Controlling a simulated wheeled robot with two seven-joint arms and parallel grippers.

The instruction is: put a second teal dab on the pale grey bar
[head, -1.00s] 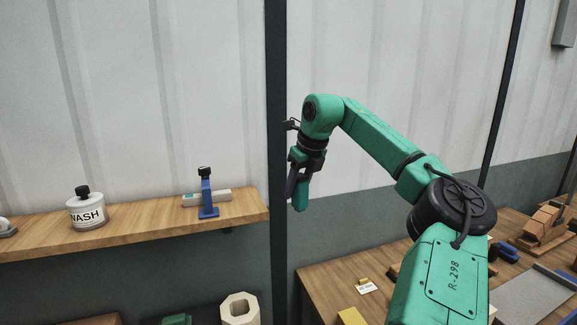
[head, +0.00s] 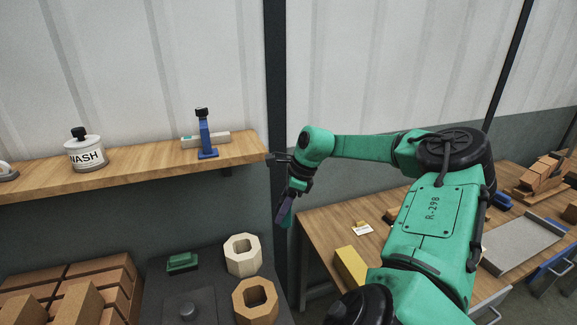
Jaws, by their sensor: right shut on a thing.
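The pale grey bar (head: 220,137) lies on the wooden shelf at the left. A teal dab (head: 187,138) shows near its left end. A blue clamp-like stand with a black knob (head: 206,138) stands in front of the bar and hides part of its middle. My right gripper (head: 287,208) points down, right of the shelf's end and apart from the bar. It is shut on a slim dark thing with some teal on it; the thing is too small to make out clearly. My left gripper is not in view.
A white bottle labelled "WASH" (head: 86,154) stands on the shelf (head: 140,167), left of the bar. Below are brown bricks (head: 95,285), a green block (head: 182,262) and hexagonal rings (head: 242,255). A workbench (head: 325,225) stands right, with a yellow block (head: 350,266).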

